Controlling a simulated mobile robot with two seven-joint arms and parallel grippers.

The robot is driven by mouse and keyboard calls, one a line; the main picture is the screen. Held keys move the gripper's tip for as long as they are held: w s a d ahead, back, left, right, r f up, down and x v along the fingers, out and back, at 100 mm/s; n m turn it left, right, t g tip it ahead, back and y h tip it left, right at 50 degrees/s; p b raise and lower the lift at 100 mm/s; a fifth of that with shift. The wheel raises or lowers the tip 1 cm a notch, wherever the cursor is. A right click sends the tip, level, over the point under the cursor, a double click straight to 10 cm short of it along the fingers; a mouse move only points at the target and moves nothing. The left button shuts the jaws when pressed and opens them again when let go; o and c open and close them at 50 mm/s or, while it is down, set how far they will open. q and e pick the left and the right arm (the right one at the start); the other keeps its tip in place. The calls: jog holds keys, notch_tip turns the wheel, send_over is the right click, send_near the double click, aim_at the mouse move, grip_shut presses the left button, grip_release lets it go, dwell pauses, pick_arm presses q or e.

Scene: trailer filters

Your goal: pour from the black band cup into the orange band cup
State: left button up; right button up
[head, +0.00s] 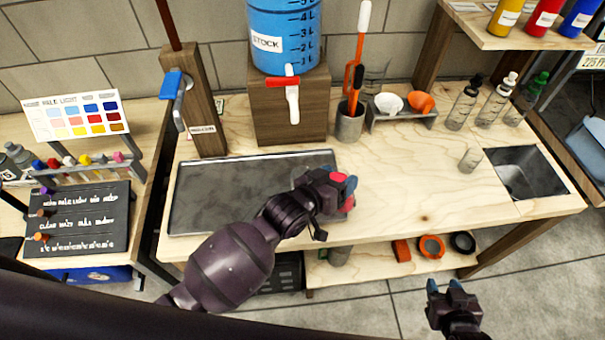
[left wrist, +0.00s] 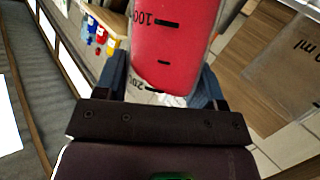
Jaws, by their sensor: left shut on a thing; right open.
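My left gripper (head: 342,190) is shut on a cup of red liquid (left wrist: 170,45) and holds it above the front of the workbench, by the grey tray's right end. In the left wrist view the cup is tilted, with black volume marks, between blue fingers; I cannot see a coloured band on it. A clear cup with ml marks (left wrist: 285,65) shows at the right of that view, apart from the held one. A small clear cup (head: 470,159) stands on the bench left of the sink; its band colour cannot be told. My right gripper (head: 446,288) is open and empty in front of the bench.
A grey tray (head: 215,195) lies on the bench's left. A blue stock tank (head: 285,25) stands on a wooden block behind. Several bottles (head: 463,105) stand at the back right, beside a sink (head: 525,172).

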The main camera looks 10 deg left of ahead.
pick_arm(q)
jog(key=shift+w+a+r+n+h, duration=0.2)
jog(key=shift+a+r+n+h, duration=0.1)
jog(key=shift+a+r+n, duration=0.25)
jog(key=shift+w+a+r+n+h, duration=0.15)
jog(key=shift+a+r+n+h, duration=0.25)
jog(key=shift+r, duration=0.3)
dwell(1.1)
jog(key=shift+w+a+r+n, duration=0.15)
jog(key=shift+a+n, duration=0.15)
jog(key=shift+a, duration=0.15)
jog(key=shift+w+a+r+n, duration=0.15)
jog(key=shift+a+n, duration=0.1)
jog(key=shift+a, duration=0.2)
dwell(1.3)
jog(key=shift+w+a+r+n+t+h, duration=0.1)
jog(key=shift+a+n+t+h, duration=0.2)
jog(key=shift+n+h, duration=0.25)
dwell(1.3)
jog(key=shift+a+r+n+b, duration=0.1)
jog(key=shift+a+n+b, duration=0.05)
jog(key=shift+n+b, duration=0.5)
dwell(1.0)
